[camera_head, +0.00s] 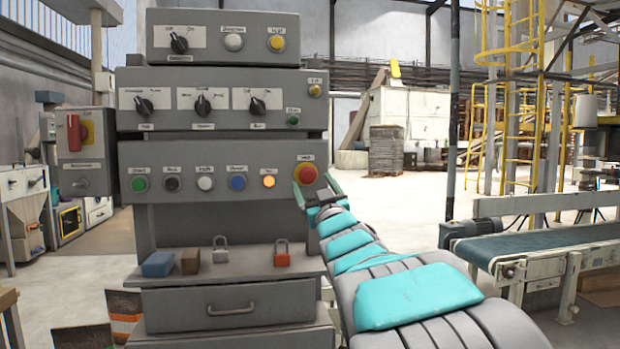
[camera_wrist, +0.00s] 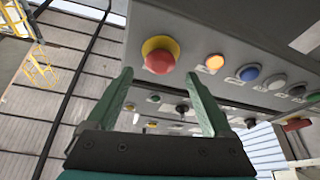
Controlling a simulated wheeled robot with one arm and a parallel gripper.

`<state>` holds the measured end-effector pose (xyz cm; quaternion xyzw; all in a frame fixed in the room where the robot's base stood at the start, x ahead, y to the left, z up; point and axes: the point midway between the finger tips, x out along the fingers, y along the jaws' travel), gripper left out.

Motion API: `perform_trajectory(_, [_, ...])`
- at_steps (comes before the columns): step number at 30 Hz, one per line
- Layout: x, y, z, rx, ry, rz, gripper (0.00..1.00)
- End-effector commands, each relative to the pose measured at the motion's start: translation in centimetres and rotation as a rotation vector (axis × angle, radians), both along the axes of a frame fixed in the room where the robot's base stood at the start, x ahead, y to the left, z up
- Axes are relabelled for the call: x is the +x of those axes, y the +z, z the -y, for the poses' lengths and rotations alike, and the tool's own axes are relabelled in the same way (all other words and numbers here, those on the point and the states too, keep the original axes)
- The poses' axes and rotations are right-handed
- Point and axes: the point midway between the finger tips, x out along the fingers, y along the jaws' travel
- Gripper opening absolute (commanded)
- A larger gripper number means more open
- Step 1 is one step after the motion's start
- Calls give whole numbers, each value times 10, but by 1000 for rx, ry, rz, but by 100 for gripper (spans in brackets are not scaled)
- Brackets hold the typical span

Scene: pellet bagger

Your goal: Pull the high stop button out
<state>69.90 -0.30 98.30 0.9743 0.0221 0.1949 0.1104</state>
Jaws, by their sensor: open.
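The stop button is a red mushroom head (camera_head: 307,174) on a yellow ring, at the right end of the lower control row on the grey panel. In the wrist view the red head (camera_wrist: 160,60) appears just beyond and between the two fingertips. My gripper (camera_head: 316,188) is open, with its green fingers right by the button in the head view. In the wrist view the gap between the fingers (camera_wrist: 158,80) is empty. I cannot tell whether a fingertip touches the button or its ring.
A lit orange button (camera_head: 269,181) sits left of the stop button, with blue, white, black and green ones further left. A red rotary switch (camera_head: 74,133) is on a side box. Padlocks and blocks lie on the shelf (camera_head: 240,262) below. A conveyor (camera_head: 540,243) stands right.

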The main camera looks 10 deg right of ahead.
Motion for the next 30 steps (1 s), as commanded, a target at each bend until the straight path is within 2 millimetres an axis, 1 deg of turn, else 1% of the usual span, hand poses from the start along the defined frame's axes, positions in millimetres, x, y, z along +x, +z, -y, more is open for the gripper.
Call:
perform_trajectory(3, [17,4,-1,1,0,-3,85])
perform_trajectory(9, [34,14,-3,1,1,1,85])
perform_trajectory(18, [37,14,-3,1,-1,-2,85])
perform_trajectory(20, [37,14,-3,1,-1,-2,79])
perform_trajectory(30, [37,14,-3,1,-1,-2,41])
